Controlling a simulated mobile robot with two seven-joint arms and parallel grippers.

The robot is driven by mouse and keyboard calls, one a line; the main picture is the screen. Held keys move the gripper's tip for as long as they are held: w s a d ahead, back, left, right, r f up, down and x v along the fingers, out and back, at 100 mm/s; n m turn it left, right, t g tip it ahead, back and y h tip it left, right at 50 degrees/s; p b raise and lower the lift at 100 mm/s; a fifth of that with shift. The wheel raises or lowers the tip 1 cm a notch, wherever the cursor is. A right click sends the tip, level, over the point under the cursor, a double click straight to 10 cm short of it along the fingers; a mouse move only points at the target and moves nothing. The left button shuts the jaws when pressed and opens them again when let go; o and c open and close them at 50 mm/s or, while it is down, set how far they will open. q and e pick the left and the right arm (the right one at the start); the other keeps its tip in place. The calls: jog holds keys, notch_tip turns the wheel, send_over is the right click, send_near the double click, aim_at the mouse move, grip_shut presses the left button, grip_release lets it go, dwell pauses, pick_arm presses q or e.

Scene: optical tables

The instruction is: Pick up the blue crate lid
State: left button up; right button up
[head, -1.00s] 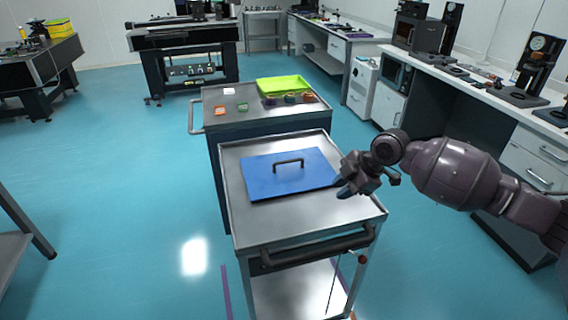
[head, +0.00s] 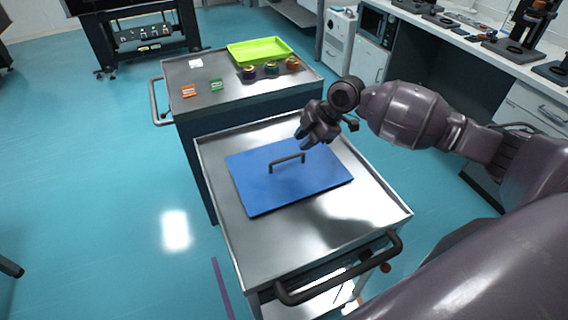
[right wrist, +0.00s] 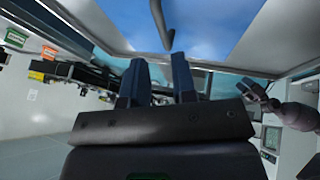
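The blue crate lid (head: 245,180) lies flat on the near metal cart, with a dark bar handle (head: 287,160) standing up from its middle. My right gripper (head: 304,140) is above the lid's far right part, beside and behind the handle, not touching it. In the right wrist view its two fingers (right wrist: 159,82) are apart with nothing between them; the handle (right wrist: 158,25) and lid (right wrist: 200,18) show beyond the tips. A dark arm end, likely my left gripper (right wrist: 258,95), shows small at right there; its opening is unclear. The head view does not show it.
The near cart (head: 305,238) has a raised rim and a dark push bar (head: 340,272). Behind it, another cart (head: 225,107) carries a green tray (head: 260,50) and several small parts. A bench with instruments runs along the right.

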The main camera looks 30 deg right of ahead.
aim_at(289, 157)
jog(key=shift+x, duration=4.4)
jog(key=shift+s, duration=0.2)
grip_shut()
